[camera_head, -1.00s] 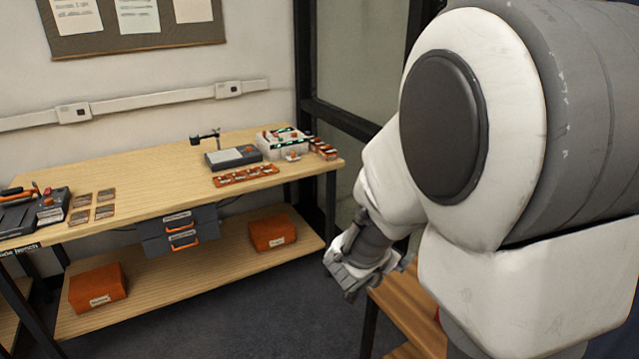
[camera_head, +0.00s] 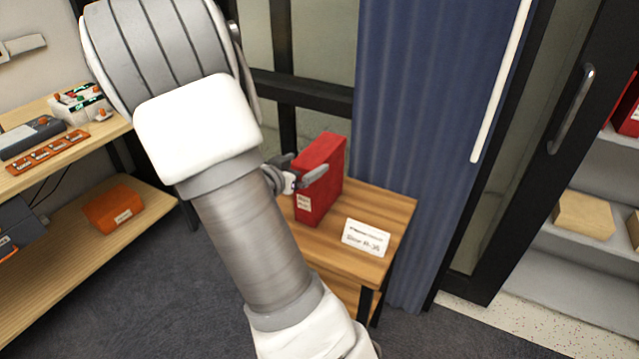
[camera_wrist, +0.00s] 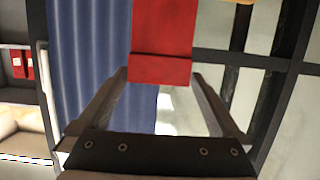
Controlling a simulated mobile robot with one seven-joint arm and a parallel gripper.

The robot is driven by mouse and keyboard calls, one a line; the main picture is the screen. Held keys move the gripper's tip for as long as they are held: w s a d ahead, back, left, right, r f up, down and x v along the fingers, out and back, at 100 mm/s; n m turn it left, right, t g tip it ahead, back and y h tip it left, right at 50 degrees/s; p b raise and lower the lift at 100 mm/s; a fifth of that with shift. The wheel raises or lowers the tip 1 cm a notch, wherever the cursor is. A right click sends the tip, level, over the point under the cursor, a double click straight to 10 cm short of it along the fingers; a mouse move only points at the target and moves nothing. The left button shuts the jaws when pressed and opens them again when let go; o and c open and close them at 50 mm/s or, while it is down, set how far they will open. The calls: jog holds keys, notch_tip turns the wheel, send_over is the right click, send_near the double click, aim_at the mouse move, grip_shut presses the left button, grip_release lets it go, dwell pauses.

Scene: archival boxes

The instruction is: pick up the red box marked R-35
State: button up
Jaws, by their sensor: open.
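A red box (camera_head: 322,178) stands upright on a small wooden side table (camera_head: 352,275) in the head view. A small white label shows low on its narrow side; its text is too small to read. A white card on the table in front of it seems to read R-35. My gripper (camera_head: 299,177) is at the box, with one finger in front of its face. In the wrist view the red box (camera_wrist: 163,40) lies ahead, between the two open fingers or just beyond their tips. I cannot tell whether either finger touches it.
A blue curtain (camera_head: 420,130) hangs behind the table. A glass door with a dark frame and shelves with boxes (camera_head: 583,214) are at right. A workbench (camera_head: 60,165) with an orange box (camera_head: 114,208) below is at left.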

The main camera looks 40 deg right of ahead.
aim_at(317, 158)
jog(key=b+x, duration=0.1)
jog(key=x, duration=0.5)
jog(key=shift+d+f+b, duration=0.15)
jog(key=shift+d+b, duration=0.1)
jog(key=shift+b, duration=0.05)
grip_shut()
